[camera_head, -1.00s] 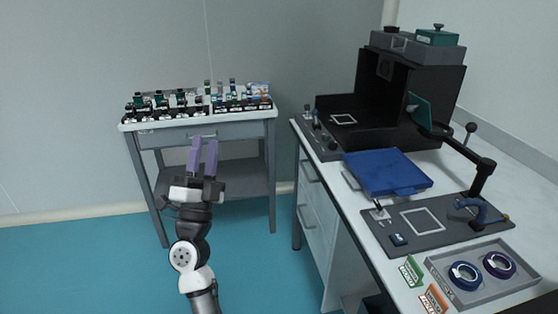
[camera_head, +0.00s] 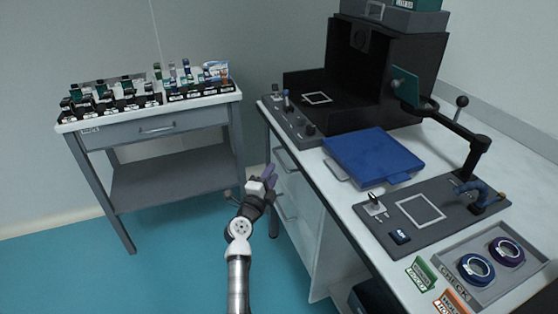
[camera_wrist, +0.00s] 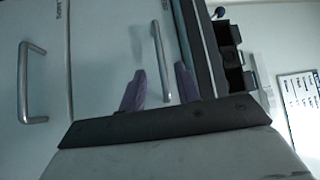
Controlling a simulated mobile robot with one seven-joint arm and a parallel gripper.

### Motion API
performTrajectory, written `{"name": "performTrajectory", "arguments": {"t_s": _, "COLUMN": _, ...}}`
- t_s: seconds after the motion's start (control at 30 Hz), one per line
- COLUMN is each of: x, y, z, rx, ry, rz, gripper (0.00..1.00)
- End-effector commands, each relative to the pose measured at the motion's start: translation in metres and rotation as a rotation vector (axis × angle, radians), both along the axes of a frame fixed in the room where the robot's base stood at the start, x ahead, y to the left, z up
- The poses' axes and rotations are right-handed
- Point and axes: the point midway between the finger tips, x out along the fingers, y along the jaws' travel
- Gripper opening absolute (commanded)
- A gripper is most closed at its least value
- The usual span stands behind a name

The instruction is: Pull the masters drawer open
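The white bench has an upper drawer (camera_wrist: 116,50) and a lower drawer (camera_wrist: 48,50), both looking shut. Their labels at the top of the wrist view are too small or cut off to read, so I cannot tell which is the masters drawer. My gripper (camera_head: 268,180) is at the bench's drawer side. In the wrist view my gripper (camera_wrist: 160,88) is open, its purple fingers on either side of the upper drawer's bar handle (camera_wrist: 158,50). I cannot tell whether they touch it. The lower drawer's handle (camera_wrist: 25,82) is clear of the fingers.
A grey side table (camera_head: 178,182) with its own shut drawer (camera_head: 155,130) stands at the left, bearing several small mounts. The bench top (camera_head: 325,183) carries a black enclosure (camera_head: 385,60), a blue case (camera_head: 372,157) and a grey tray (camera_head: 452,262). Teal floor between is open.

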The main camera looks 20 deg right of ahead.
Motion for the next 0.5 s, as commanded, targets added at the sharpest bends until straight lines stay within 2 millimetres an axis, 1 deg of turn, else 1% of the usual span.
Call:
{"name": "performTrajectory", "arguments": {"t_s": 0.03, "x": 0.008, "y": -0.008, "z": 0.001, "rx": 0.001, "ry": -0.002, "rz": -0.003, "gripper": 0.33}}
{"name": "performTrajectory", "arguments": {"t_s": 0.2, "x": 0.031, "y": -0.028, "z": 0.006, "rx": 0.002, "ry": -0.003, "rz": 0.0, "gripper": 0.33}}
{"name": "performTrajectory", "arguments": {"t_s": 0.33, "x": 0.044, "y": -0.04, "z": 0.007, "rx": 0.0, "ry": -0.001, "rz": 0.0, "gripper": 0.33}}
{"name": "performTrajectory", "arguments": {"t_s": 0.5, "x": 0.053, "y": -0.048, "z": 0.01, "rx": -0.001, "ry": -0.002, "rz": 0.001, "gripper": 0.33}}
